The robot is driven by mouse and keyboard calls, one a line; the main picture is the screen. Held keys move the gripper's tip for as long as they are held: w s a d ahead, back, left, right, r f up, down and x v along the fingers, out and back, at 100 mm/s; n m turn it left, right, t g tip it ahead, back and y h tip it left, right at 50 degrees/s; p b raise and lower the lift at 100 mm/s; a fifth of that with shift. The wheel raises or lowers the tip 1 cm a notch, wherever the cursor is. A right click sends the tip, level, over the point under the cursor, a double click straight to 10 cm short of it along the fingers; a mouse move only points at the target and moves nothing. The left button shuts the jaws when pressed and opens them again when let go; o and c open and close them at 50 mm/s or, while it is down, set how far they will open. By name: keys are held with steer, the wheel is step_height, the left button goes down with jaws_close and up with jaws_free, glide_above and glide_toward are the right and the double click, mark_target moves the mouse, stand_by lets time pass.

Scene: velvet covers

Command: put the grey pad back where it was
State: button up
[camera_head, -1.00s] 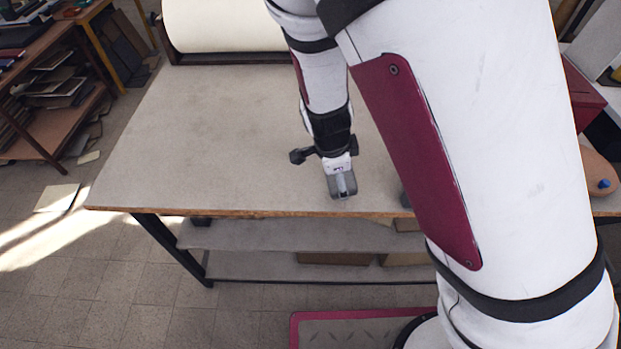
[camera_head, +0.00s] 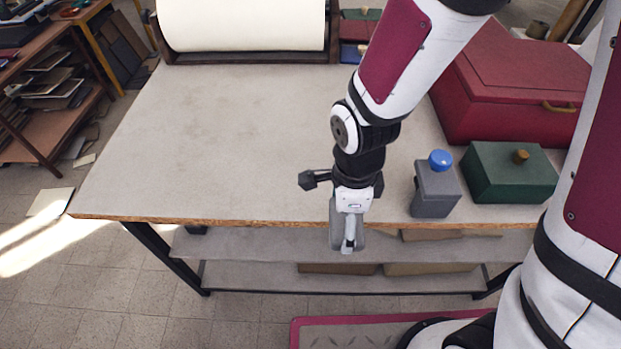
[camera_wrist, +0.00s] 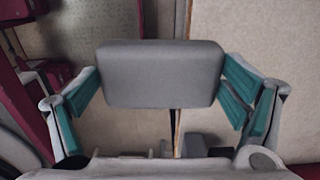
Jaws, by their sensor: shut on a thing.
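The grey pad (camera_wrist: 162,72) is a rounded block held between the teal-lined fingers of my gripper (camera_wrist: 160,88) in the wrist view. The fingers touch its left and right ends. In the head view my gripper (camera_head: 349,240) hangs at the front edge of the workbench, with grey of the pad (camera_head: 361,238) showing around the near finger. The pad's underside and the fingertips are partly hidden in the head view.
The workbench top (camera_head: 220,140) is clear on the left. To the right stand a grey box with a blue knob (camera_head: 436,190), a green box with a brass knob (camera_head: 508,178) and a large red box (camera_head: 510,95). A cream roll (camera_head: 240,25) lies at the back.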

steer(key=shift+w+a+f+b, duration=0.25)
steer(key=shift+w+b, duration=0.35)
steer(key=shift+b, duration=0.6)
steer(key=shift+w+a+b, duration=0.1)
steer(key=shift+b, duration=0.55)
steer(key=shift+w+a, duration=0.15)
steer(key=shift+w, duration=0.1)
steer(key=w+a, duration=0.1)
steer(key=w, duration=0.2)
steer(key=w+a, duration=0.2)
steer(key=w, duration=0.2)
steer(key=w+a+f, duration=0.1)
steer(key=w+a, duration=0.1)
steer(key=w, duration=0.2)
steer(key=shift+w+a, duration=0.1)
steer(key=shift+a, duration=0.15)
step_height(320, 180, down, 3)
steer(key=shift+f, duration=0.3)
steer(key=shift+c, duration=1.1)
steer(key=o, duration=1.1)
steer(key=shift+c, duration=0.2)
